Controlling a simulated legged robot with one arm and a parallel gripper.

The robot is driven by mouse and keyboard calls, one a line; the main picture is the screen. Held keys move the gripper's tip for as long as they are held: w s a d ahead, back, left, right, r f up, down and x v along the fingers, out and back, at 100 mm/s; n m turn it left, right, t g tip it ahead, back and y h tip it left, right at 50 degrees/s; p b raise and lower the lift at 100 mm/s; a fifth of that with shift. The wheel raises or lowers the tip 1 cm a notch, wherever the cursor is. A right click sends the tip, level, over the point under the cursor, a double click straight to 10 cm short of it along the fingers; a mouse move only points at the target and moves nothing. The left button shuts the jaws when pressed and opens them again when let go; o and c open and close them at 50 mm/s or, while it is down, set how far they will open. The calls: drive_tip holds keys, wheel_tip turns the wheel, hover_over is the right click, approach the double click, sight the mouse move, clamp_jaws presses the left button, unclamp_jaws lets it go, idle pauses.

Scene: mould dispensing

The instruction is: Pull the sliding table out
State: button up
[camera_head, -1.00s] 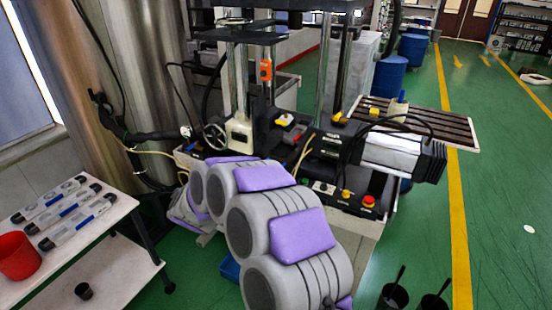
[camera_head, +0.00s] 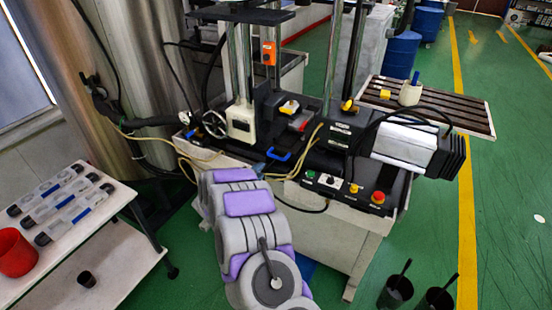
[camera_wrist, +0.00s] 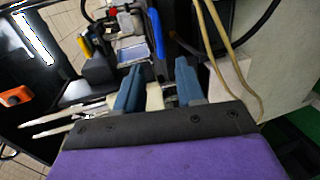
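The press machine (camera_head: 330,150) stands ahead of my arm. On its front is a dark sliding table (camera_head: 262,140) with a blue handle (camera_head: 279,154) at its near edge.
Yellowish hoses (camera_head: 205,160) hang at the machine's front and also show right of my fingers in the wrist view (camera_wrist: 225,60). A control panel with a red button (camera_head: 378,197) is to the right. A white trolley (camera_head: 100,240) stands left.

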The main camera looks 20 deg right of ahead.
sight(275, 158)
drive_tip(key=b+x, duration=0.3)
drive_tip(key=x, duration=1.1)
drive_tip(key=shift+a, duration=0.1)
drive_tip(key=shift+c, duration=0.2)
drive_tip(key=shift+s, duration=0.1)
clamp_jaws()
